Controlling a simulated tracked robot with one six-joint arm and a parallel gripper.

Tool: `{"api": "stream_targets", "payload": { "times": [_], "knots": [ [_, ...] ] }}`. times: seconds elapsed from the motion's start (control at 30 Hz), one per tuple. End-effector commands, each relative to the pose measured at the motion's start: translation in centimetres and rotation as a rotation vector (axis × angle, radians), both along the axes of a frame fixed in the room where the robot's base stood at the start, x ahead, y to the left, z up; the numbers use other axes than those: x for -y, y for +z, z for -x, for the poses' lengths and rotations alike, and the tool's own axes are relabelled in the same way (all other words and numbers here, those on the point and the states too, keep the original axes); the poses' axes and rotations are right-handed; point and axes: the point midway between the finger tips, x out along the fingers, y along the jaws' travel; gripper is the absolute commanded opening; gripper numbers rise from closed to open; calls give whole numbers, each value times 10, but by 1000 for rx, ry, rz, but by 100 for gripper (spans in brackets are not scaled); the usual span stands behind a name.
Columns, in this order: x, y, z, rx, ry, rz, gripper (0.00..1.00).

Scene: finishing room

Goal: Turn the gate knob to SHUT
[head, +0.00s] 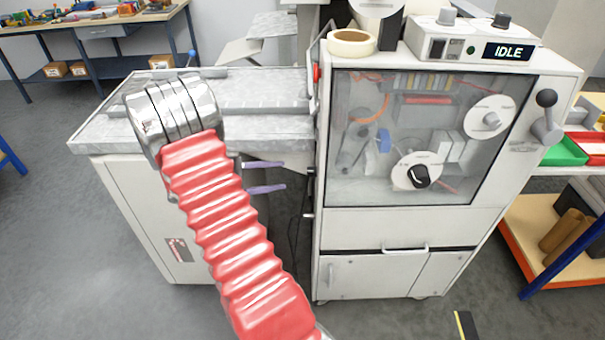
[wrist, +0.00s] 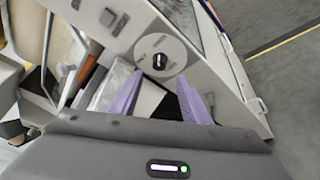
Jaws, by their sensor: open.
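In the wrist view a round pale dial plate (wrist: 174,46) carries a small black knob (wrist: 160,61). Its markings are too small to read, so I cannot tell its setting. My gripper (wrist: 160,77) is open, its purple fingers pointing at this dial, the knob showing just beyond and between the tips. Nothing is between the fingers. In the head view my gripper (head: 284,176) is left of the cabinet. I cannot tell whether either is the wrist-view dial.
The cabinet (head: 365,235) has a glass front (head: 350,90) and a control box (head: 462,45) reading IDLE on top, beside a tape roll (head: 352,42). A ball-ended lever (head: 545,97) sits at its right. A metal bed (head: 260,90) adjoins its left.

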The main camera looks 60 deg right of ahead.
Motion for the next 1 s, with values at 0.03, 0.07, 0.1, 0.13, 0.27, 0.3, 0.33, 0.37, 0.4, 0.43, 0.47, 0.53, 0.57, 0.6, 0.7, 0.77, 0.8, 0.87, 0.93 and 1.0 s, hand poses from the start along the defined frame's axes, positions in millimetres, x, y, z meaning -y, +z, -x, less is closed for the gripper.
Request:
{"api": "stream_targets", "payload": {
  "times": [0.03, 0.07, 0.1, 0.13, 0.27, 0.3, 0.33, 0.37, 0.4, 0.43, 0.47, 0.53, 0.57, 0.6, 0.7, 0.77, 0.8, 0.87, 0.93, 1.0],
  "knots": [
    [6, -2, 6, -1, -4, -1, 43],
    [10, -3, 9, -2, -3, 0, 43],
    [14, -4, 13, -2, -3, 0, 43],
    [18, -5, 16, -1, -3, -1, 43],
    [32, -10, 29, -3, -4, -2, 43],
    [37, -11, 33, -1, -3, -1, 43],
    [40, -12, 36, -1, -2, -1, 43],
    [44, -13, 39, -1, -3, -1, 43],
    [48, -14, 43, -1, -3, -1, 43],
    [51, -15, 45, -2, -3, 0, 43],
    [54, -16, 48, -1, -2, 0, 43],
    [60, -18, 53, 0, -3, -1, 43],
    [62, -18, 54, 0, -1, 0, 43],
    [65, -19, 56, -1, -1, -1, 43],
    [68, -20, 60, -1, -1, -1, 43],
    [69, -20, 60, -1, -1, -1, 43],
    [69, -20, 60, 0, 0, -1, 43],
    [69, -20, 60, -1, 0, -1, 43],
    [69, -20, 60, -1, 0, -1, 43],
    [69, -20, 60, -1, 0, -1, 43]
  ]
}}
